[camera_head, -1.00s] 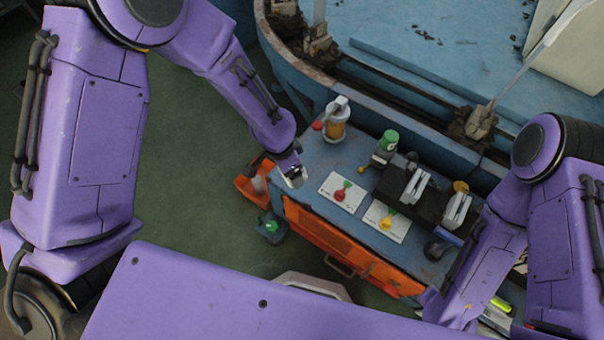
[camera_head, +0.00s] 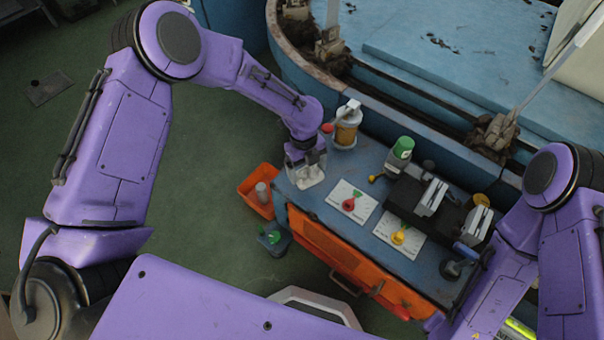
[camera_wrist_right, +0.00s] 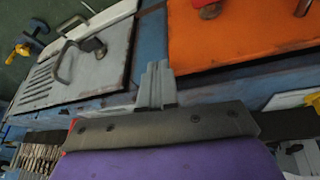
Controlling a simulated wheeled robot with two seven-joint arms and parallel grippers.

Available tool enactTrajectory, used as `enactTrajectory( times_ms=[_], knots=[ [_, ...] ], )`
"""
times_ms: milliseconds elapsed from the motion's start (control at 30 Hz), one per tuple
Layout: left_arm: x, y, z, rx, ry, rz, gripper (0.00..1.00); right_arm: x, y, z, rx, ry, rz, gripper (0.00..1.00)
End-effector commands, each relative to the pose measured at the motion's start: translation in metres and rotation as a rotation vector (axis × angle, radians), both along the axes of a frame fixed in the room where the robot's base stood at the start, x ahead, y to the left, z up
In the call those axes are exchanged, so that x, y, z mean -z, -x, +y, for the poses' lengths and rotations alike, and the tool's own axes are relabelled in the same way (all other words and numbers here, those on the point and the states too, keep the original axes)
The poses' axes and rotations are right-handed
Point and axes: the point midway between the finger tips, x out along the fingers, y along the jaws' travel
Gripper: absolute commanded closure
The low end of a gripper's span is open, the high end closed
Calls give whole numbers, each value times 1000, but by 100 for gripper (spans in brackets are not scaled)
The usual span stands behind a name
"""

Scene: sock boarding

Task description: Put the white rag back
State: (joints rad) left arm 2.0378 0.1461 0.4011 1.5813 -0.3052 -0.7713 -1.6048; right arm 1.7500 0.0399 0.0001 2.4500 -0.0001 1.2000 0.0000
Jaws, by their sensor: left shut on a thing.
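My left gripper (camera_head: 307,174) is over the far left corner of the blue workbench (camera_head: 330,222). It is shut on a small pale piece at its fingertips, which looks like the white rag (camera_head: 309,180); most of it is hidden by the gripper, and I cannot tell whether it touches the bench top. My right gripper (camera_wrist_right: 155,86) shows in the right wrist view with its grey fingers together and nothing seen between them. It is in front of the bench's grey and orange panels.
An orange bin (camera_head: 252,193) and a small bin with green items (camera_head: 273,240) stand left of the bench. On top are an amber jar (camera_head: 345,132), a green-capped container (camera_head: 402,148), two white cards (camera_head: 343,188) (camera_head: 384,226) and a dark vise (camera_head: 409,195). A blue hull rises behind.

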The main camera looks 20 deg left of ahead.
Motion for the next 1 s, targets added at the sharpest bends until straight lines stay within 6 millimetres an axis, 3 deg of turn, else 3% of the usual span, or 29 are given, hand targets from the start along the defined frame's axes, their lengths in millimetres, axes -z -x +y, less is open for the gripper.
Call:
enactTrajectory(
  times_ms=[233,400,767,800,833,1000],
  knots=[
    [32,-18,19,-4,0,-1,40,6,0,0,0,0,0,100],
    [59,-18,19,-1,0,-1,40,10,0,0,0,0,0,100],
    [64,-18,18,-2,0,-2,40,12,0,0,0,0,0,100],
    [64,-18,18,-2,0,-2,9,12,0,0,0,0,0,100],
    [63,-18,18,-2,0,-2,0,11,0,0,0,0,0,100],
    [63,-18,18,-2,0,-2,0,11,0,0,0,0,0,100]
  ],
)
